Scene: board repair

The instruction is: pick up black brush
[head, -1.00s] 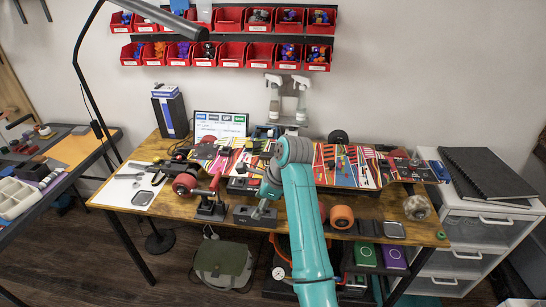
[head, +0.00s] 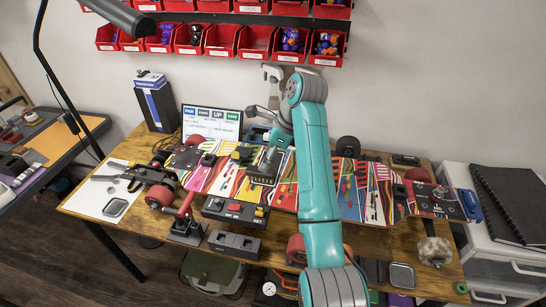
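My gripper (head: 272,150) is small in the head view, at the end of the teal arm over the middle of the patterned skateboard deck (head: 345,190). Its fingers point down at a dark, block-like item (head: 262,179) on the deck, which may be the black brush; its shape is too small to be sure. The fingertips look close to it or touching it. I cannot tell whether they are open or shut.
A grey block (head: 234,244) and a black box with red and yellow buttons (head: 233,212) lie in front of the deck. Red bins (head: 255,41) hang above. A rough pale ball (head: 434,251) sits at the right.

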